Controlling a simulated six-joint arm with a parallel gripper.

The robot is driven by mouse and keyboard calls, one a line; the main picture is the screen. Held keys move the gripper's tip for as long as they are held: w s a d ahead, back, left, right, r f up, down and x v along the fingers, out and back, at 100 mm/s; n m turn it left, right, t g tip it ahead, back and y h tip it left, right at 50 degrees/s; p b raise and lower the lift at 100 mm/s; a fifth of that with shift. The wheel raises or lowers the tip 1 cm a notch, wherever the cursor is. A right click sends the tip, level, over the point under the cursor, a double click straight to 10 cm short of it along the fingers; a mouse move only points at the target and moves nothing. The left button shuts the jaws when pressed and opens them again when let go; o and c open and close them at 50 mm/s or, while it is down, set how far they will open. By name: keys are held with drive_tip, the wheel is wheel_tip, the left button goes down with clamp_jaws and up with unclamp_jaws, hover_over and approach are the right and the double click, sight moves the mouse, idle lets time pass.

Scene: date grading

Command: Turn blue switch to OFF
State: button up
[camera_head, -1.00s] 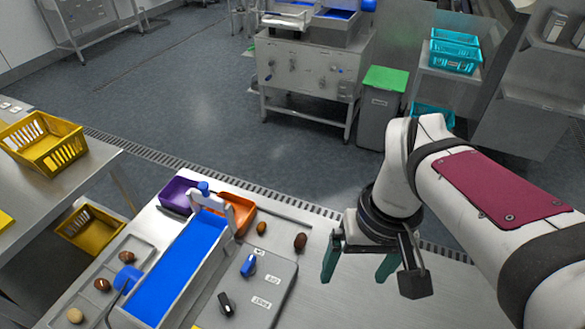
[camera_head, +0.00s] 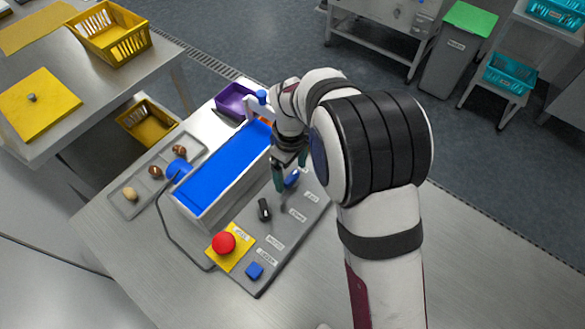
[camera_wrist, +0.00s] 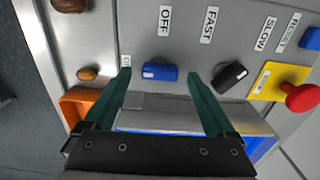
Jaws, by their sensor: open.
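The blue switch (camera_wrist: 160,72) is a rotary knob on the grey control panel (camera_wrist: 185,20). In the wrist view it lies between the tips of my gripper (camera_wrist: 160,80), which is open, with a finger on either side and apart from it. An "OFF" label (camera_wrist: 165,19) is printed above the knob in that view; another label at the left is partly hidden by a finger. In the head view the blue switch (camera_head: 292,179) shows just beside my gripper (camera_head: 288,172), partly covered by it. The knob's long side points toward the fingers, not toward OFF.
A black knob (camera_head: 264,209) sits near the blue switch, by FAST and SLOW labels. A red stop button (camera_head: 223,243) on a yellow plate and a blue button (camera_head: 254,270) are farther along. The blue conveyor (camera_head: 225,170) runs alongside. An orange bin (camera_wrist: 88,104) is close to one finger.

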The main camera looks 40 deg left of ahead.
drive_tip(key=shift+f, duration=0.4)
drive_tip(key=c, duration=1.4)
